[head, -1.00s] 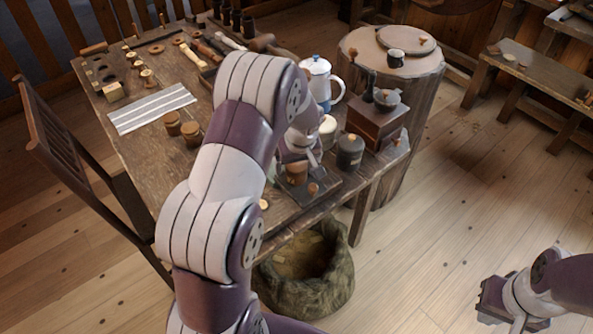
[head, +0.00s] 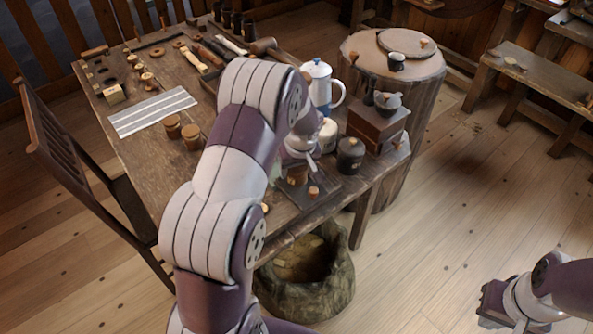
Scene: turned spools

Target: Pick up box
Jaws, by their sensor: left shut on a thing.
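My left gripper (head: 300,154) points down over the near right part of the wooden table (head: 145,160). It is shut on a small brown round thing (head: 297,177), which may be the box; the fingers and arm partly hide it. That thing is low over a dark flat tray (head: 318,192), and I cannot tell whether it touches the tray. Two brown round lidded pots (head: 192,137) stand left of my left arm. My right gripper (head: 488,303) hangs over the floor at the lower right, far from the table; its fingers are too unclear to read.
A dark lidded jar (head: 350,157), a coffee grinder (head: 377,128) and a white-and-blue pot (head: 318,88) stand close right of my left gripper. A sack (head: 335,290) is below the table edge. A chair (head: 62,150) stands left.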

